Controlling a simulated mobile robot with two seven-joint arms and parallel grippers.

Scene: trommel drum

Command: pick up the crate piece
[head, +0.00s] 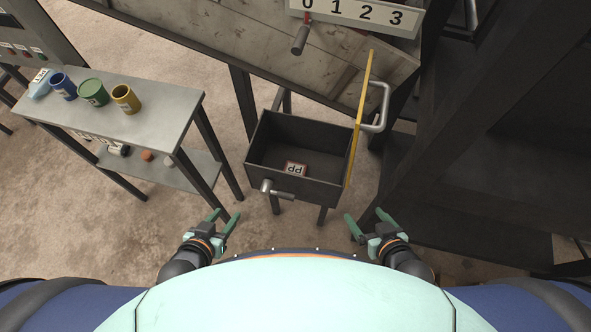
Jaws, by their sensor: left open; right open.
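The crate piece (294,169) is a small block with a red edge and a pale face marked with dark letters. It lies on the floor of a dark open crate (259,135), near its front wall. My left gripper (227,218) is open and empty, in front of the crate and to its left. My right gripper (366,219) is open and empty, in front of the crate and to its right. Both grippers are apart from the crate and the piece.
A grey metal handle (277,190) sticks out from the crate's front. A yellow-edged panel with a handle (381,107) stands at the crate's right. A table (165,109) with blue, green and yellow cups (126,99) stands left. Dark framework (470,190) fills the right.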

